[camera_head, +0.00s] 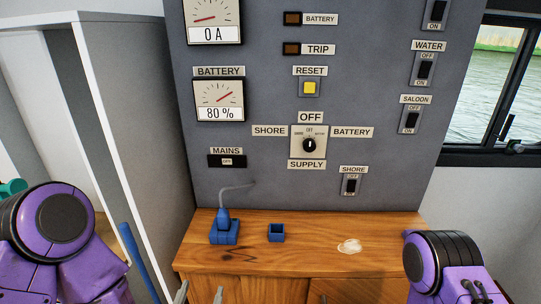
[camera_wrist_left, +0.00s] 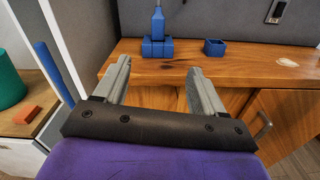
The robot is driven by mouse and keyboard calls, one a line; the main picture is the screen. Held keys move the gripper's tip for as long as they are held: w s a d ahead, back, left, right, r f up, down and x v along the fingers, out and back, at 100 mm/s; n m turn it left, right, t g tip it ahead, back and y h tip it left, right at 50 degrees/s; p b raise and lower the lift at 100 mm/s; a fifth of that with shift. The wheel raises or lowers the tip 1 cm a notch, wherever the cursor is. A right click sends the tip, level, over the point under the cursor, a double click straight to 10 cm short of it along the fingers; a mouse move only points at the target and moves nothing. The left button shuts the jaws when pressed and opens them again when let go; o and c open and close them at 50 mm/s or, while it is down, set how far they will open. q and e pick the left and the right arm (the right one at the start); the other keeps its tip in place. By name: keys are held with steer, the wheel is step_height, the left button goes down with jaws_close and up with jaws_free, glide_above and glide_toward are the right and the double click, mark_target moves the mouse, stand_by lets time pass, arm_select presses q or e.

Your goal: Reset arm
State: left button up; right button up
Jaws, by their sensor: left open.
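My left gripper (camera_head: 200,293) shows only as two grey fingertips at the bottom edge of the head view, in front of the wooden counter (camera_head: 350,265). In the left wrist view the left gripper (camera_wrist_left: 157,72) is open, with nothing between its fingers. The fingers point toward the counter's front edge. My purple left arm comes in at the lower left of the head view. My purple right arm shows at the lower right, but its gripper is out of view.
A blue plug (camera_head: 224,218) with a grey cable stands in a blue socket block (camera_head: 224,238). An empty-looking blue holder (camera_head: 276,233) and a pale patch (camera_head: 349,246) are to its right. The grey switch panel (camera_head: 270,140) rises behind. A blue post (camera_head: 136,255) stands left.

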arm_select(q)
steer(key=s+a+f+m+g+b, duration=0.15)
steer(key=f+m+g, duration=0.25)
steer(key=f+m, duration=0.5)
steer(key=s+a+f+m+g+p, duration=0.1)
steer(key=s+a+f+m+g, duration=0.15)
steer(key=f+m, duration=0.7)
steer(key=s+a+f+m+g+y+b, duration=0.1)
steer(key=s+a+f+m+g+y, duration=0.1)
steer(key=s+a+f+m+g, duration=0.2)
steer(key=s+a+f+m+g+y+b, duration=0.1)
steer(key=s+a+f+m+g, duration=0.3)
steer(key=s, duration=0.7)
steer(key=a+f+y, duration=0.1)
steer(key=a+f, duration=0.1)
steer(key=a, duration=0.1)
steer(key=shift+s, duration=0.3)
arm_select(e)
steer(key=f, duration=0.3)
steer(key=shift+w, duration=0.2)
arm_select(q)
steer(key=shift+m, duration=0.25)
arm_select(e)
steer(key=shift+d, duration=0.1)
